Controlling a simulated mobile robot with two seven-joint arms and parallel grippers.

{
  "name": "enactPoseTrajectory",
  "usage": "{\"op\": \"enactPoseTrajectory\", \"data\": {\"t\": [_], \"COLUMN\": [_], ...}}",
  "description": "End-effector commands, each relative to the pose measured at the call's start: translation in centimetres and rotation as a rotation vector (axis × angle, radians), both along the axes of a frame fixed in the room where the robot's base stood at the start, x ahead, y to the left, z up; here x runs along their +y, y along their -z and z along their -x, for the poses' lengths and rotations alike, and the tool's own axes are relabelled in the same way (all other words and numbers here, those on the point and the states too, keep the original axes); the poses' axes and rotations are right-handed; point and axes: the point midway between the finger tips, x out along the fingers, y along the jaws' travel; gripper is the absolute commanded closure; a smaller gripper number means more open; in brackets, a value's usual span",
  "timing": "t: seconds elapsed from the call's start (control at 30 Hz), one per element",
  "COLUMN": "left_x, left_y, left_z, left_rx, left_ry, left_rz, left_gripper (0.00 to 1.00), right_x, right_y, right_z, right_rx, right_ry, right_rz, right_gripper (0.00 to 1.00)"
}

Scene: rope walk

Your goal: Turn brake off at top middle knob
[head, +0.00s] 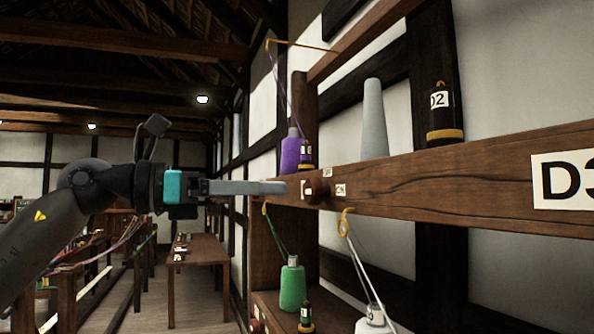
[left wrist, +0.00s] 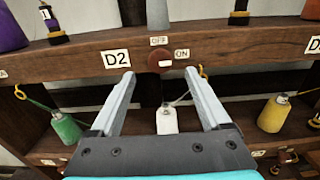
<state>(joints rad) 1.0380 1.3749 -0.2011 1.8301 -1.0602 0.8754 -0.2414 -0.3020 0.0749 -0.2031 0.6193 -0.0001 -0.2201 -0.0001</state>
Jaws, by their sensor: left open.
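The round brown knob (head: 317,191) sits on the front face of a wooden beam. It also shows in the left wrist view (left wrist: 157,58), with a white mark on its right part, toward the ON label (left wrist: 182,54). The OFF label (left wrist: 159,41) is just above the knob. My left gripper (head: 280,187) points at the knob from the left in the head view, a short way off. In the left wrist view its two fingers (left wrist: 159,76) are spread wide, with nothing between the tips, and the knob lies just beyond them. My right gripper is not in view.
The beam (head: 460,185) carries a D2 sign (left wrist: 115,59) left of the knob. A grey cone (head: 373,120) and a purple spool (head: 291,154) stand above. Green (head: 292,285), white (left wrist: 167,120) and yellow (left wrist: 274,112) spools with threads stand below. Yellow thread hooks (head: 346,222) hang under the beam.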

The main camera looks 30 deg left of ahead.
Motion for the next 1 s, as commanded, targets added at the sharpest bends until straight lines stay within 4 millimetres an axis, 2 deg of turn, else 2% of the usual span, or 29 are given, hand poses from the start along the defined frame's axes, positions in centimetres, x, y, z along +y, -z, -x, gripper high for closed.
{"op": "enactPoseTrajectory", "data": {"t": [0.03,0.1,0.3,0.73,0.77,1.0], "left_x": [-0.8,-1.6,-3.3,-4.0,-4.0,-4.0], "left_y": [-0.5,-0.4,-0.3,0.0,0.0,0.0], "left_z": [-0.6,-1.6,-3.6,-4.4,-4.4,-4.4], "left_rx": [-0.002,-0.001,-0.001,-0.001,-0.001,-0.001], "left_ry": [0.006,0.005,0.002,0.001,0.001,0.0], "left_rz": [0.001,0.001,0.001,0.0,0.0,0.001], "left_gripper": [0.2,0.2,0.2,0.2,0.21,0.48], "right_x": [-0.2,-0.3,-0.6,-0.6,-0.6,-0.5], "right_y": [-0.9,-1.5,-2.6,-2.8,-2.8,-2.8], "right_z": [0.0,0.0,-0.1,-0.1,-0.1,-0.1], "right_rx": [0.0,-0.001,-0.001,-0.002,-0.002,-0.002], "right_ry": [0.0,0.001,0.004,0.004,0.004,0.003], "right_rz": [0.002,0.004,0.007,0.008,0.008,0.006], "right_gripper": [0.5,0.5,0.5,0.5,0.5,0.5]}}
